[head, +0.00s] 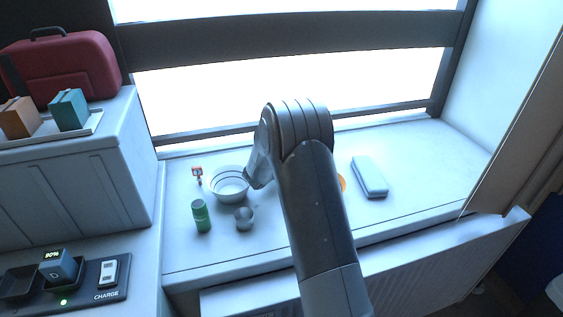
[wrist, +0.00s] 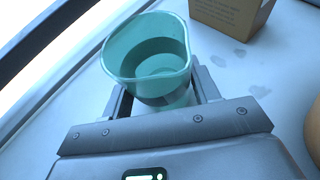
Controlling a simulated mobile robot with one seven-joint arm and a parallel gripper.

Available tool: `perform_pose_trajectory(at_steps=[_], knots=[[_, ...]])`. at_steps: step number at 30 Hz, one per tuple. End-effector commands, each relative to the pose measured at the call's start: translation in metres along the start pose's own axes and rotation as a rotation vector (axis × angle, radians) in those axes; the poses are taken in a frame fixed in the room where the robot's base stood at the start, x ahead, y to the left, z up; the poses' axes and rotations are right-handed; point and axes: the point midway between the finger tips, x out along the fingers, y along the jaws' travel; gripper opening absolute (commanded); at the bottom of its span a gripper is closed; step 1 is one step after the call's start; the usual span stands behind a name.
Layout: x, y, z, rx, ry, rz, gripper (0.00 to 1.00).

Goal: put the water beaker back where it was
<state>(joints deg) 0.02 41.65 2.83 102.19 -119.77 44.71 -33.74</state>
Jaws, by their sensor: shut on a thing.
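In the wrist view, the water beaker (wrist: 150,62) is a teal, see-through cup with a pouring lip and a darker band inside. My gripper (wrist: 163,94) is shut on it, one finger on each side. The beaker looks roughly upright. I cannot tell whether its base touches the pale sill or hangs above it. In the head view my own arm hides the beaker and the gripper's fingers.
On the sill (head: 420,165) stand a white bowl (head: 229,190), a green can (head: 201,216), a small grey cup (head: 244,219) and a pale blue case (head: 369,177). An orange object (head: 342,183) is partly hidden. The wrist view shows a cardboard box (wrist: 232,14) and wet-looking spots (wrist: 260,91).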

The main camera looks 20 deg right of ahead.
Motion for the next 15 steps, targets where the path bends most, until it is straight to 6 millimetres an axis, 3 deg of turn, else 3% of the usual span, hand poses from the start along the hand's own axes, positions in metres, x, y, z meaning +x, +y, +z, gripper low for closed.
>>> perform_pose_trajectory(at_steps=[12, 13, 15], knots=[[0.0028, 0.0002, -0.0064, -0.001, -0.002, 0.001, 0.29], [0.0028, 0.0001, -0.0064, 0.000, -0.002, 0.001, 0.57], [0.0027, 0.0001, -0.0061, 0.000, -0.002, 0.001, 0.63]])
